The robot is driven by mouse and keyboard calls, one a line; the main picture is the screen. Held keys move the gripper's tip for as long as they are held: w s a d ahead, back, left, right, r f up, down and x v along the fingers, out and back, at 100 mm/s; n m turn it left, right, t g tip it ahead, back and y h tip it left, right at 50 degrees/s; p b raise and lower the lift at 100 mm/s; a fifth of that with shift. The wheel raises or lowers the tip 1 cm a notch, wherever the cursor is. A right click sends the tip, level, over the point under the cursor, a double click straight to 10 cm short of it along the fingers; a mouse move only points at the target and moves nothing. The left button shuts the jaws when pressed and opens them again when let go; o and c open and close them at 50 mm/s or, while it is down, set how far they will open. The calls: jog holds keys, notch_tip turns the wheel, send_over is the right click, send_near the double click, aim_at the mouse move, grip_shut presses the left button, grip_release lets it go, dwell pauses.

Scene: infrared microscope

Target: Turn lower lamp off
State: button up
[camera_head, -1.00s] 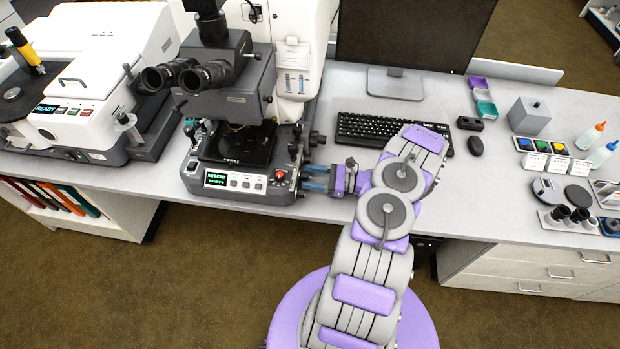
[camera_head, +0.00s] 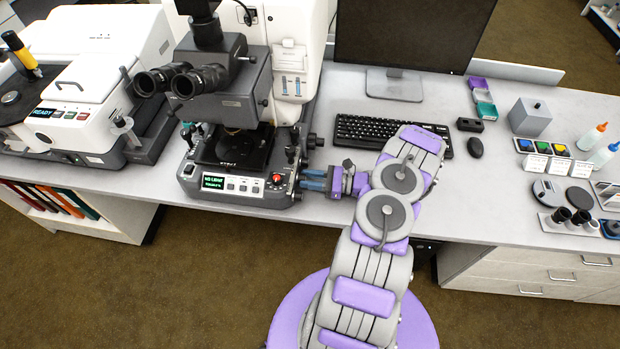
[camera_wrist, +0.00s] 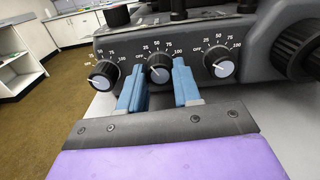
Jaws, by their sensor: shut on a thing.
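The microscope (camera_head: 225,90) stands on the bench at the left in the head view. Its base display (camera_head: 213,182) reads "NO LIGHT" in green. In the wrist view its side panel carries three dials marked OFF to 100: a left knob (camera_wrist: 103,74), a middle knob (camera_wrist: 159,74) and a right knob (camera_wrist: 219,62). My gripper (camera_wrist: 159,66) has its blue fingers on both sides of the middle knob and is shut on it. In the head view my gripper (camera_head: 313,180) reaches the base's right side. I cannot tell which knob is the lower lamp's.
Larger black focus knobs stick out close to the dials, one at the right of the wrist view (camera_wrist: 298,48). A keyboard (camera_head: 378,131) and a mouse (camera_head: 475,147) lie to the right. A white instrument (camera_head: 80,115) stands left of the microscope.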

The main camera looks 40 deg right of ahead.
jog(key=shift+d, duration=0.1)
dwell(0.3)
jog(key=n, duration=0.3)
jog(key=shift+n+b, duration=0.75)
jog(key=shift+n, duration=0.65)
jog(key=o, duration=1.1)
jog(key=shift+c, duration=0.2)
jog(key=shift+s, duration=0.1)
jog(key=p+v, duration=0.2)
jog(key=v, duration=1.5)
jog(key=shift+s+d+f, duration=0.1)
jog(key=shift+s+d, duration=0.05)
